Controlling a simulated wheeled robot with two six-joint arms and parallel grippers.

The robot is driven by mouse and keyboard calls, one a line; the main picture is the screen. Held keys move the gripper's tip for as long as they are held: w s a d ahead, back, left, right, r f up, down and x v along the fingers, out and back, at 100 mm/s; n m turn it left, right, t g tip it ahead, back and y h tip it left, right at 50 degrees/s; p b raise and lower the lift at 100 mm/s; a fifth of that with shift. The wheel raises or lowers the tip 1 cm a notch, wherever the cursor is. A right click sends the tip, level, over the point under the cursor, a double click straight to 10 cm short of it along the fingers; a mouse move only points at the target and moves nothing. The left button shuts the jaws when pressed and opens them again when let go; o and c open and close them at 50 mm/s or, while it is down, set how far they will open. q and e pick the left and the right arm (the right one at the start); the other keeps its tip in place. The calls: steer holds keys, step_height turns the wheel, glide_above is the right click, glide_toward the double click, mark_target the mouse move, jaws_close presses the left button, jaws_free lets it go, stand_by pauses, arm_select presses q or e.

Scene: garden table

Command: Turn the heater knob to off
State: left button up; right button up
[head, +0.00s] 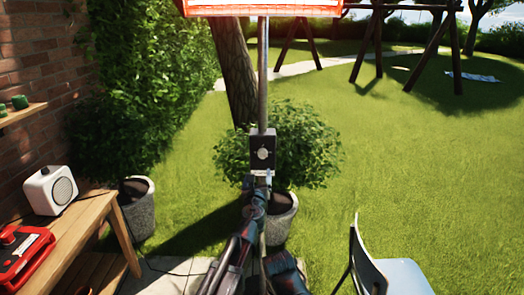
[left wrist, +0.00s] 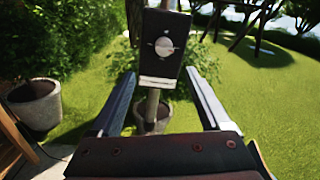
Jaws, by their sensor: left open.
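The heater (head: 262,8) glows orange at the top of the head view, on a thin grey pole (head: 263,70). A dark control box (head: 256,138) is fixed on the pole and bears a round silver knob (head: 263,154). In the left wrist view the knob (left wrist: 164,46) faces me on the box (left wrist: 160,68), with small marks around it. My left gripper (left wrist: 160,76) is open and empty, its two fingers spread to either side below the knob. In the head view it (head: 261,180) is just under the box, apart from the knob. My right gripper does not show.
A wooden bench (head: 85,235) at the left holds a white speaker (head: 42,192) and a red box (head: 25,258). Potted bushes stand behind the pole (head: 280,222) and near the bench (head: 138,215). A chair (head: 390,275) stands at the lower right. Lawn lies beyond.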

mark_target(262, 156)
arm_select(q)
steer(key=shift+w+d+r+m+h, duration=0.1)
steer(key=shift+w+d+m+h, duration=0.2)
steer(key=shift+m, duration=0.2)
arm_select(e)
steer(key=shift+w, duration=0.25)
arm_select(q)
steer(key=shift+w, duration=0.15)
steer(key=w, duration=1.3)
steer(key=shift+w+d, duration=0.3)
steer(key=shift+d, duration=0.05)
steer(key=shift+s, duration=0.1)
jaws_close()
